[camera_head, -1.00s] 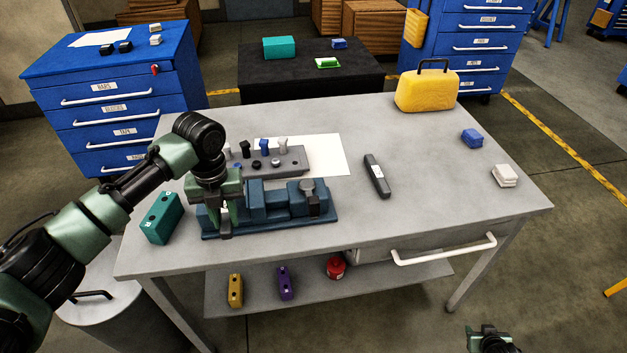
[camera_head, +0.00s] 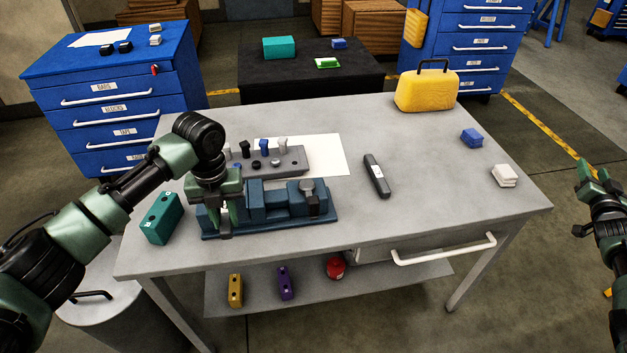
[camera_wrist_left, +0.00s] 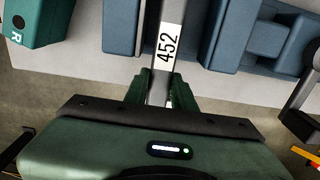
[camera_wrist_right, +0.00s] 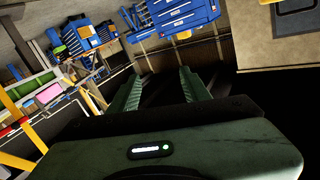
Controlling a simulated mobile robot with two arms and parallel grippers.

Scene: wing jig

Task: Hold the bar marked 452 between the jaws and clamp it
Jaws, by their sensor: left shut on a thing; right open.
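The bar marked 452 (camera_wrist_left: 169,48) is grey with a white label. My left gripper (camera_wrist_left: 160,88) is shut on its near end. It also shows in the head view (camera_head: 226,212), at the left part of the blue vise (camera_head: 275,205). In the left wrist view the bar sits between two blue vise blocks (camera_wrist_left: 124,28); I cannot tell if the jaws press on it. The vise's dark clamp handle (camera_head: 313,198) is at its right end. My right gripper (camera_head: 596,190) is open and empty, off the table's right side; its fingers show in the right wrist view (camera_wrist_right: 162,88).
A teal block (camera_head: 162,218) lies left of the vise. A grey rack (camera_head: 270,162) with several pegs stands behind it. A dark labelled bar (camera_head: 377,176) lies to the right. A yellow case (camera_head: 427,90) stands at the back. The table's front right is clear.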

